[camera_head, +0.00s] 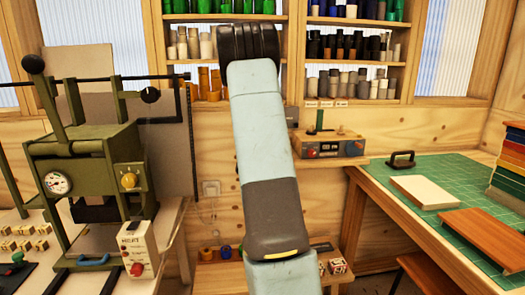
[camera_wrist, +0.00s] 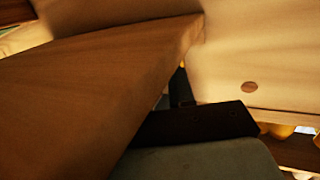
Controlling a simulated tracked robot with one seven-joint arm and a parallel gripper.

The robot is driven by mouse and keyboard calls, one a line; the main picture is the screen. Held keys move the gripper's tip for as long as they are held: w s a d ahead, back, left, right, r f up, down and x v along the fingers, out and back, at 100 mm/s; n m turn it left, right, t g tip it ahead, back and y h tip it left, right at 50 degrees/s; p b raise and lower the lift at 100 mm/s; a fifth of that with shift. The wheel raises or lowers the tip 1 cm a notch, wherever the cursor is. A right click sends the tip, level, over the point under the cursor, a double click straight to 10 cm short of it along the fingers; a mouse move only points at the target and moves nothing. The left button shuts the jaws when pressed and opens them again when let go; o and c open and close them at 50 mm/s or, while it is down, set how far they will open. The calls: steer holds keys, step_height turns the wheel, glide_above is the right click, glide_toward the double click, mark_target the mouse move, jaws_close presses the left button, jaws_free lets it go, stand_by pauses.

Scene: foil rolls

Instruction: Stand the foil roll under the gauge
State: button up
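Many foil rolls stand upright on the wall shelves in the head view: green ones (camera_head: 243,6) on top, dark ones (camera_head: 345,45), tan and grey ones (camera_head: 378,84) below. I cannot tell which one the task means. A small device with a green post, grey box and wooden base (camera_head: 330,147) sits by the wall right of my arm; it may be the gauge. My arm crosses the middle of the head view and hides my gripper there. In the wrist view, dark parts of my gripper (camera_wrist: 195,122) show beside wood; whether its fingers hold anything is unclear.
A green press with a round dial (camera_head: 57,184) stands on the left bench. A red-button control box (camera_head: 138,248) is before it. A green cutting mat (camera_head: 462,172) covers the right table. A wooden board (camera_wrist: 90,85) fills the wrist view's left, very close.

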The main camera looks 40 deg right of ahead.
steer(key=shift+w+d, duration=0.3)
steer(key=shift+w, duration=0.2)
steer(key=shift+w+d, duration=0.3)
steer(key=shift+w, duration=0.2)
steer(key=shift+w, duration=0.15)
steer(key=shift+f+v, duration=0.15)
steer(key=shift+v, duration=1.55)
steer(key=shift+f+v, duration=0.2)
steer(key=shift+v, duration=1.55)
